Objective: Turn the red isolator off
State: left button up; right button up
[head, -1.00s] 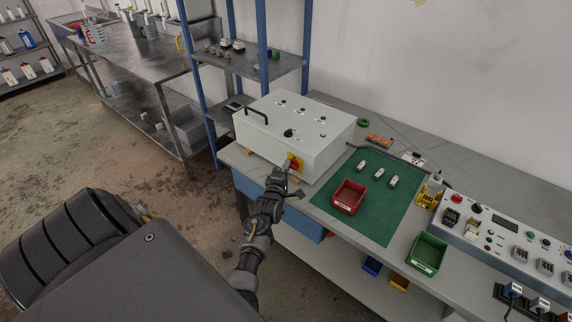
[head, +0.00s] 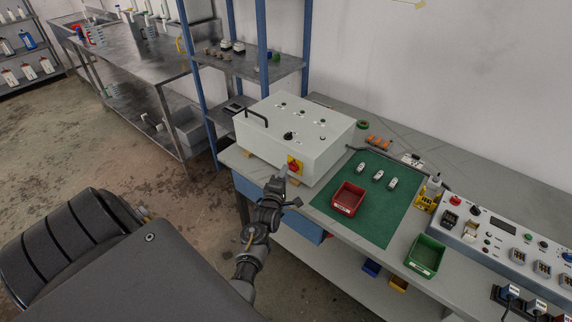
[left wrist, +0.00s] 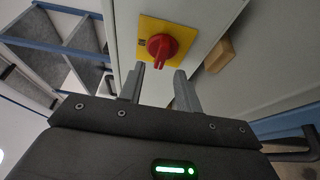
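The red isolator (head: 293,165) is a red rotary knob on a yellow plate, on the front face of a light grey box (head: 318,158). In the left wrist view the red knob (left wrist: 162,48) shows with its handle pointing down in the picture, toward my gripper. My left gripper (head: 281,177) is just in front of the knob and apart from it. In the left wrist view its two fingers (left wrist: 159,88) are spread, with nothing between them, and the knob lies beyond their tips. My right gripper is not in view.
The box stands on a workbench (head: 236,159) with a black handle on its top. To its right are a green mat (head: 385,215), a red bin (head: 348,198), a green bin (head: 426,255) and a control panel (head: 510,245). A shelf rack stands behind the box.

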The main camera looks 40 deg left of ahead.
pick_arm(q)
jog(key=p+v, duration=0.3)
jog(key=v, duration=0.5)
jog(key=shift+s, duration=0.3)
jog(key=shift+d, duration=0.1)
